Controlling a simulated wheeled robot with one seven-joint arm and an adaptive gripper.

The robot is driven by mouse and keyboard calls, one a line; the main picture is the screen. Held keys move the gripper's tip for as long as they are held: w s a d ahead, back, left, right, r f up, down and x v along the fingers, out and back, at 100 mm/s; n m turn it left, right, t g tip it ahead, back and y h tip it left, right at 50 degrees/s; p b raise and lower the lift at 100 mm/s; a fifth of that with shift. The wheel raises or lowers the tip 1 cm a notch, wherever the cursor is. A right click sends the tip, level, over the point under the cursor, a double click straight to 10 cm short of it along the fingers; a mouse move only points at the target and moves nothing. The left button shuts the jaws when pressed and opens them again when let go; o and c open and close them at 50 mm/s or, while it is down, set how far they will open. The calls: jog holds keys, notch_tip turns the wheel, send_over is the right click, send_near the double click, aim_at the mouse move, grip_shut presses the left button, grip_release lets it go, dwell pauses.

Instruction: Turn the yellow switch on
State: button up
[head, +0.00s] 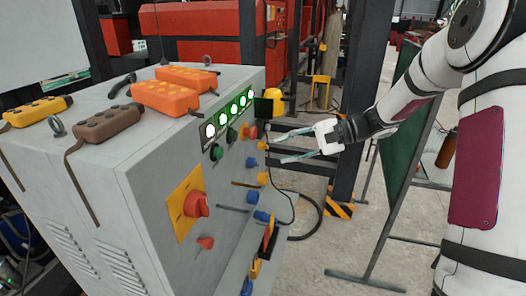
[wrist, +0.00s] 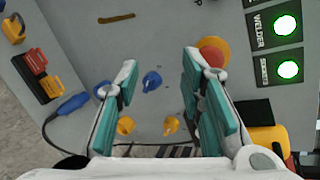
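The grey control cabinet (head: 150,215) has its knob panel facing my gripper (head: 279,147). Two small yellow switches, one upper (head: 262,146) and one lower (head: 262,179), show on the panel. Two yellow knobs also show in the wrist view, one left (wrist: 125,126) and one right (wrist: 170,126), low between my fingers. A blue knob (wrist: 152,80) sits between the fingertips in that view. My gripper (wrist: 160,72) is open and empty, in front of the panel. I cannot tell which way the yellow switches are turned.
A red push button on yellow (wrist: 212,52) is close to the right finger. Lit green indicators (wrist: 287,48) are beside it. A large red rotary switch (head: 196,204) is lower left. A dark post (head: 355,120) stands behind my gripper. Orange remotes (head: 165,97) lie on top.

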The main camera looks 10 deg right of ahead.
aim_at(263, 146)
jog(key=w+d+f+m+t+y+b, duration=0.2)
jog(key=w+d+f+m+t+b, duration=0.3)
jog(key=w+d+f, duration=0.5)
jog(key=w+a+t+p, duration=0.1)
jog(key=w+a, duration=0.6)
jog(key=a, duration=0.3)
jog(key=shift+w+a+p, duration=0.35)
jog(key=shift+w+a, duration=0.05)
grip_shut()
